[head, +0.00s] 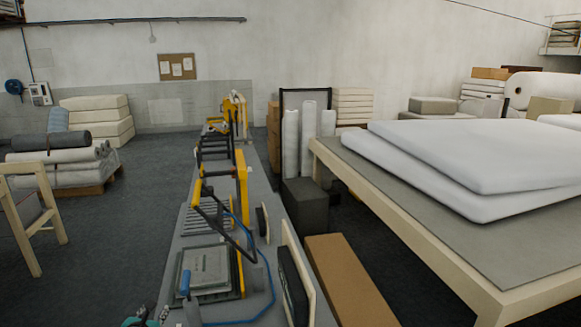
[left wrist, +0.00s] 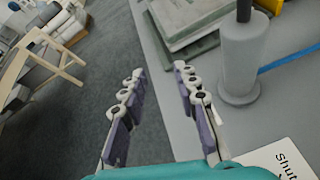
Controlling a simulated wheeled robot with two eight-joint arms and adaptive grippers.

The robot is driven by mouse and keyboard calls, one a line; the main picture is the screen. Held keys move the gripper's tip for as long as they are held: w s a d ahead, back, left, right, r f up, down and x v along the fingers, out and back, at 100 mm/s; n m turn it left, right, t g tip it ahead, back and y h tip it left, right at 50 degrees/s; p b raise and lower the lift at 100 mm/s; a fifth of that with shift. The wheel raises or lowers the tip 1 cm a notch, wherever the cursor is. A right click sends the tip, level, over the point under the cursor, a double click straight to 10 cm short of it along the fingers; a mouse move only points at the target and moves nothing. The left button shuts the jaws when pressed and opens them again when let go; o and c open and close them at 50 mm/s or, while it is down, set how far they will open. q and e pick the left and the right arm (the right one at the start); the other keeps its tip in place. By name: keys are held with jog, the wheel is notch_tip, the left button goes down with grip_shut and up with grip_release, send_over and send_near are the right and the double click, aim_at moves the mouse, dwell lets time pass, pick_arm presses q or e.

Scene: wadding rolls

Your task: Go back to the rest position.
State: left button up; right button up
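My left gripper (head: 148,318) shows only in part at the bottom edge of the head view, beside the left edge of the grey bench (head: 178,275). In the left wrist view my left gripper (left wrist: 158,72) has its two fingers apart with nothing between them. The fingers hang near the bench edge, over the dark floor. A grey post with a round base (left wrist: 240,62) stands on the bench to the right of the fingers. My right gripper is not in view.
A grey-green plate (head: 204,268) and yellow-framed clamps (head: 242,180) sit along the bench. A blue hose (head: 262,312) curves near its front. A wooden chair frame (head: 52,205) stands left. A table with white wadding (head: 450,150) fills the right. Floor between bench and chair is clear.

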pick_arm(q)
jog(key=s+d+r+m+g+h, duration=0.1)
jog(key=s+d+r+m, duration=0.2)
jog(key=s+d+m, duration=0.35)
jog(key=s+d+r+m+g+h, duration=0.1)
jog(key=s+d+r+m+g, duration=0.2)
jog(key=d+m, duration=0.65)
jog(key=s+d+f+m+g, duration=0.1)
jog(key=s+d+m, duration=0.1)
jog(key=s+m, duration=0.7)
jog(key=s+d+f+m, duration=0.1)
jog(key=s+d+m, duration=0.2)
jog(key=s+m, duration=0.6)
jog(key=shift+d+m+g, duration=0.25)
jog(key=shift+m+g, duration=0.15)
jog(key=shift+m, duration=0.1)
jog(key=shift+f, duration=0.1)
